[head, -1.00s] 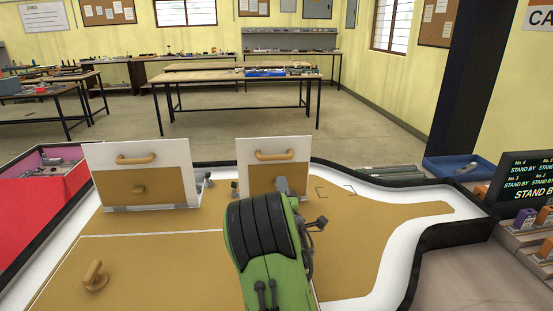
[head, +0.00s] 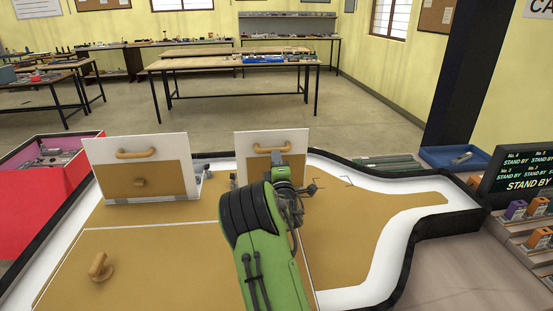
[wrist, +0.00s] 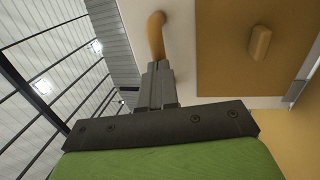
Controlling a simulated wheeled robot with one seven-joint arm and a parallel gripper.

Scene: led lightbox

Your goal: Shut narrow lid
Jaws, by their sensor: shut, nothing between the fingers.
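The narrow lid (head: 243,146) stands raised at the right of the board, a white-edged panel with a brown face and a tan bar handle (head: 262,149) near its top. In the wrist view its handle (wrist: 156,36) is just beyond the fingertips, with the white edge and brown panel (wrist: 225,60) to the right. My gripper (wrist: 157,68) is shut and empty, its tips close to the handle's end; I cannot tell whether they touch. In the head view my gripper (head: 281,160) is in front of the lid, and my arm hides the lid's lower right.
A wider lid (head: 110,155) with a similar handle stands raised on the left. A small knob (head: 98,267) rises from the board's front left. A dark rim (head: 430,240) borders the board. A red box (head: 50,205) is at the left, and a display with boxes (head: 515,172) at the right.

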